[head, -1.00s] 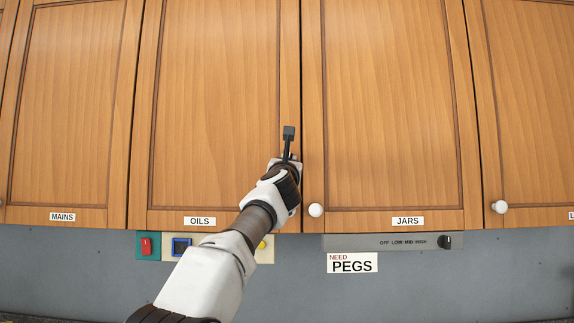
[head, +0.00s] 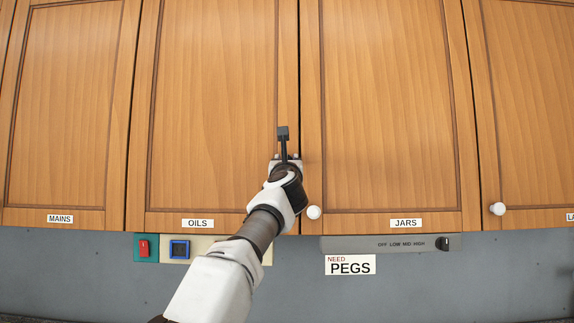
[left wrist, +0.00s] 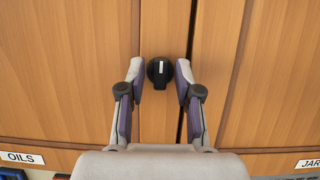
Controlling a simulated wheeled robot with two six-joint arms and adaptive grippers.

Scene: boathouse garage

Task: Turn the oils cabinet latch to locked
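The oils cabinet door (head: 215,110) is shut, with its OILS label (head: 197,223) near the bottom edge. Its latch is a round black knob (left wrist: 160,80) with a short white mark near its upper part and a black lobe toward the bottom. It sits at the door's right edge, beside the seam. My left gripper (left wrist: 159,70) is open, one finger on each side of the knob, with a gap showing on both sides. In the head view my left gripper (head: 285,160) hides the latch. My right gripper is not in view.
The jars cabinet (head: 390,110) is right of the seam, with a white knob (head: 314,212) close to my left arm. Below are a red switch (head: 144,247), a blue-framed switch (head: 180,249), a grey dial strip (head: 390,243) and a PEGS note (head: 350,265).

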